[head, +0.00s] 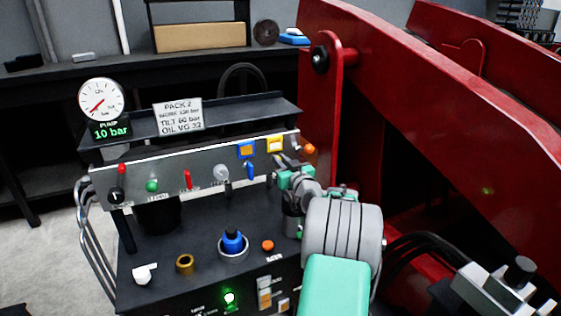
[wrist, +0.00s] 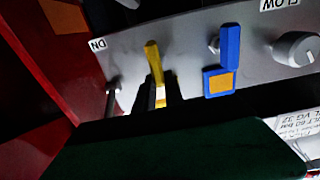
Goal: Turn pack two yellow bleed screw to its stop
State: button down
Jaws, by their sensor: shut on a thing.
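The yellow bleed screw (wrist: 153,58) shows in the wrist view as a narrow yellow bar on the grey panel. My gripper (wrist: 160,92) has its dark fingers on either side of it and is shut on it. In the head view my gripper (head: 279,163) is against the right end of the panel (head: 205,165), just below a yellow square plate (head: 275,144). There the screw is hidden by the gripper. A sign reading PACK 2 (head: 178,115) stands on top of this unit.
Left of my gripper in the head view are a blue lever (head: 249,170) under a blue-and-orange plate (head: 246,150), and a grey knob (head: 221,173). An orange knob (head: 310,149) is close on the right, before a red frame (head: 325,110). The pump gauge (head: 101,100) reads 10 bar.

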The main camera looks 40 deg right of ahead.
jog(key=shift+m, duration=0.3)
jog(key=m, duration=0.2)
jog(key=d+m+p, duration=0.1)
jog(key=m, duration=0.1)
jog(key=shift+s, duration=0.15)
jog(key=shift+s+d+f+m+p, duration=0.1)
jog(key=shift+d+f+m+p, duration=0.25)
jog(key=shift+m+p, duration=1.25)
jog(key=shift+s+d+f+m+p, duration=0.1)
jog(key=shift+d+f+m+p, duration=0.3)
jog(key=shift+m, duration=2.45)
jog(key=shift+d+f+m+p, duration=0.1)
jog(key=shift+f+m+p, duration=0.6)
jog(key=shift+m, duration=1.55)
jog(key=shift+r, duration=0.15)
jog(key=shift+a, duration=0.1)
jog(key=c, duration=1.4)
grip_release()
jog(key=shift+c, duration=0.2)
